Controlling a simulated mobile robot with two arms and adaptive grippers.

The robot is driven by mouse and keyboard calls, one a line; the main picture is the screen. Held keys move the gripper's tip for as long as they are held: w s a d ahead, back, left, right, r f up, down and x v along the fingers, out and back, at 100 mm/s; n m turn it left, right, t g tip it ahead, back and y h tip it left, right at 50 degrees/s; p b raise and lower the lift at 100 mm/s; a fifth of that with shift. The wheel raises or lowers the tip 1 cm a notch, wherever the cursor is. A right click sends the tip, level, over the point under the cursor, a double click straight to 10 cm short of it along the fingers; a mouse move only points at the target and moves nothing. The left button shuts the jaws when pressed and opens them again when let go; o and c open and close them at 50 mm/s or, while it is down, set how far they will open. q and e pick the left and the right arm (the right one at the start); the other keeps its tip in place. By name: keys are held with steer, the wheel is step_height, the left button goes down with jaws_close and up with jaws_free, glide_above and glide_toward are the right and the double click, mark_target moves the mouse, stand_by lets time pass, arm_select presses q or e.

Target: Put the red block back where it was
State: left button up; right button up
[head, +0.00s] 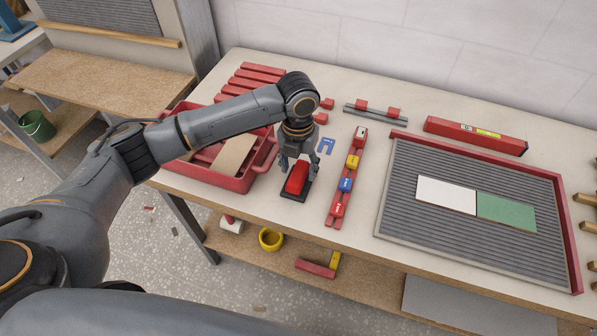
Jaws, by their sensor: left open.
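A red block (297,179) sits on a small black base (291,196) near the table's front edge. My left gripper (298,168) points down over the block's far end with its fingers apart. One finger is on each side of the block; whether they touch it cannot be told. The gripper hides part of the far end. My right gripper is out of view.
A red tray (235,184) holding a tan board stands left of the block, partly behind my arm. Red bars (263,69) lie behind. A red level (475,135) and a ribbed grey mat (450,240) with white and green plates lie right. A lower shelf holds a yellow ring (271,239).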

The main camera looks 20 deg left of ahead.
mark_target(298, 172)
arm_select(q)
step_height(298, 172, up, 10)
steer(key=b, duration=0.1)
